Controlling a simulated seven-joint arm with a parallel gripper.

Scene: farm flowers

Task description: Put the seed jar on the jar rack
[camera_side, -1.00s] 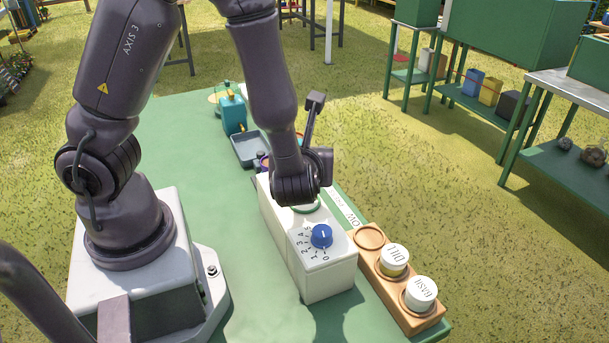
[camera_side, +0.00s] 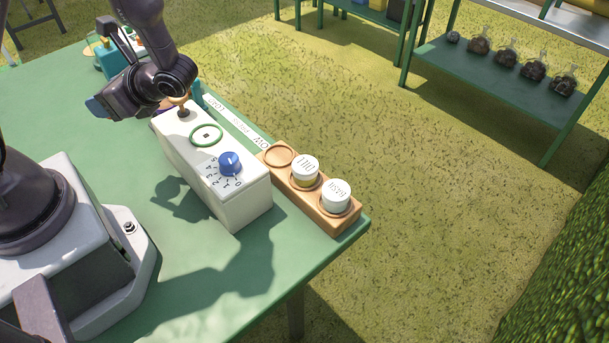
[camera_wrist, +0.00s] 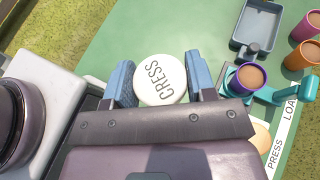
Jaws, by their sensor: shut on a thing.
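The seed jar (camera_wrist: 160,80) is in the wrist view, seen from above, with a white lid marked CRESS. My gripper (camera_wrist: 161,86) is shut on it, with one blue finger on each side. In the side view my gripper (camera_side: 98,106) is over the green table, left of the white machine, and the jar cannot be made out there. The wooden jar rack (camera_side: 310,207) stands right of the machine, far from my gripper. Its far-left round recess (camera_side: 279,155) is empty. A DILL jar (camera_side: 305,168) and a BASIL jar (camera_side: 336,194) stand in the other two.
The white machine (camera_side: 245,203) with a blue dial (camera_side: 230,163) and a green ring (camera_side: 206,135) stands between my gripper and the rack. A grey tray (camera_wrist: 257,25), a teal press (camera_wrist: 290,97) and colored cups (camera_wrist: 307,25) are nearby.

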